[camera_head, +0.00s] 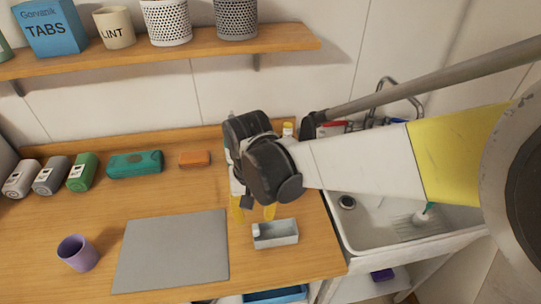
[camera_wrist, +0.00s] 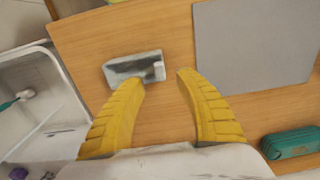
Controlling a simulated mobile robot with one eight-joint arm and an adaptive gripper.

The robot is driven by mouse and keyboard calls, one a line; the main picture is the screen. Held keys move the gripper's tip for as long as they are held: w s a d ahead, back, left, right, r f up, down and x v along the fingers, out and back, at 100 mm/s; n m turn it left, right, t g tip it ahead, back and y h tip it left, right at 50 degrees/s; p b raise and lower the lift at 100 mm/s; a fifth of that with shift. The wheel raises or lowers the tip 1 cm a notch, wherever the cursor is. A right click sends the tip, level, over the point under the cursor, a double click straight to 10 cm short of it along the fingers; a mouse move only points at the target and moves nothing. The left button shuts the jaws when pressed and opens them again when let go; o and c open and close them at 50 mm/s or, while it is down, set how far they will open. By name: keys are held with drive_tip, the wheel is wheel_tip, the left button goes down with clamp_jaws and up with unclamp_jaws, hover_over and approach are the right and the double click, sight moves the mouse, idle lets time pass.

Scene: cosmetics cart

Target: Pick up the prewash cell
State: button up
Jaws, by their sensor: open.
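A small light grey open-topped box (camera_head: 277,240), which I take to be the prewash cell, sits on the wooden counter right of the grey mat. A small white block (camera_head: 256,230) shows at its left end. My gripper (camera_head: 254,213) is open, its yellow fingers pointing down just behind the box. In the wrist view the box (camera_wrist: 118,82) lies beyond the fingertips, mostly ahead of the left finger, with the white block (camera_wrist: 159,71) at its right end. Nothing is between the fingers of my gripper (camera_wrist: 162,82). I see no label on the box.
The grey mat (camera_head: 175,255) lies left of the box, with a purple cup (camera_head: 77,253) further left. A teal case (camera_head: 135,164), an orange block (camera_head: 194,159) and several bottles stand behind. The sink (camera_head: 385,220) is right of the counter edge. A shelf (camera_head: 170,48) hangs above.

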sight(255, 228)
drive_tip(key=shift+d+f, duration=0.1)
drive_tip(key=shift+f, duration=0.85)
drive_tip(key=f+b, duration=0.3)
drive_tip(key=f, duration=0.3)
drive_tip(key=shift+w+f, duration=0.15)
drive_tip(key=shift+w, duration=0.05)
clamp_jaws()
